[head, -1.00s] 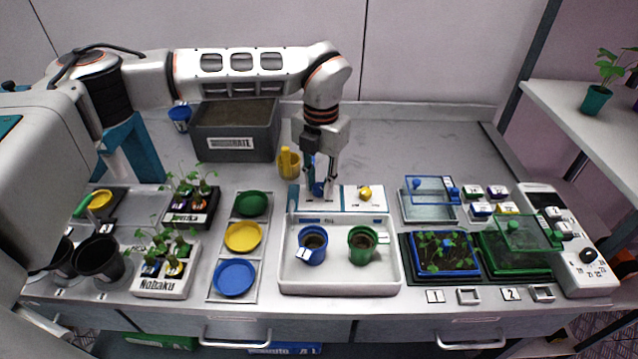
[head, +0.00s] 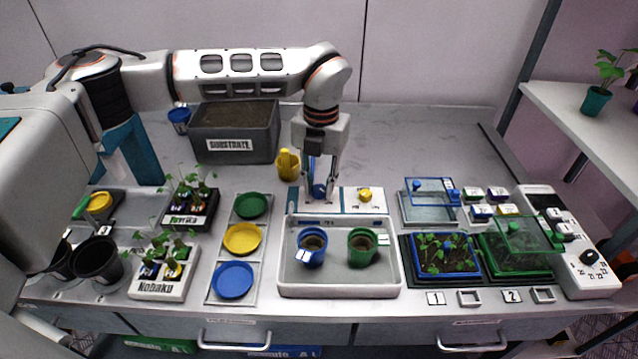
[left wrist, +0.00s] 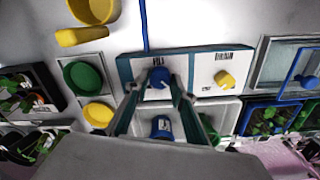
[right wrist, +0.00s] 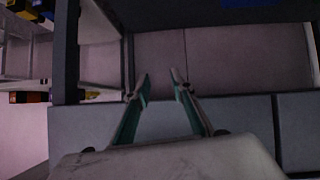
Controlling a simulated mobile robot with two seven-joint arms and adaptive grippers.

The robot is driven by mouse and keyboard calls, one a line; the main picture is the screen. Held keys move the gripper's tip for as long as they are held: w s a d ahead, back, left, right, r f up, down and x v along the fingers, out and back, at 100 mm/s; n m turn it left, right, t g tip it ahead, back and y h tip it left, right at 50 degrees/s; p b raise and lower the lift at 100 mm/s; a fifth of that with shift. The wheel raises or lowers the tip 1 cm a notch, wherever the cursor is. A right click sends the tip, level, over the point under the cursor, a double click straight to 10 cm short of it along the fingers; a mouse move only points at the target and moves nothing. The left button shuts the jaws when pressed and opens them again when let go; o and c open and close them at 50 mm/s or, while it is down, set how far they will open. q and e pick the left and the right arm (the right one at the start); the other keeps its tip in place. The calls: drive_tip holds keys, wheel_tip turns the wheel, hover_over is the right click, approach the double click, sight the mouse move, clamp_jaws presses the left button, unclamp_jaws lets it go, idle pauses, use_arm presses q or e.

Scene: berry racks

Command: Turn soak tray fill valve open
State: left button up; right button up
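The white soak tray (head: 286,262) stands at the bench's middle front. Behind it is a white and teal panel (head: 345,205) with a round blue knob (head: 319,191) under a label that appears to read FILL, and a yellow knob (head: 364,195) to its right. In the left wrist view the blue knob (left wrist: 158,78) lies between the fingertips of my left gripper (left wrist: 159,80). The fingers point down, one on each side, still spread; contact is unclear. My right gripper (right wrist: 160,78) is open and empty, away from the bench top.
A blue pot (head: 312,258) and a green pot (head: 362,258) stand in the tray. A yellow watering can (head: 288,164) is behind the panel at left, near the grey substrate bin (head: 203,150). The back right bench is clear.

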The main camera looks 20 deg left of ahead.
sight(320, 189)
use_arm(q)
drive_tip(key=shift+o, duration=0.8)
drive_tip(key=shift+r, duration=0.15)
wheel_tip(320, 189, up, 12)
drive_tip(key=shift+d, duration=0.15)
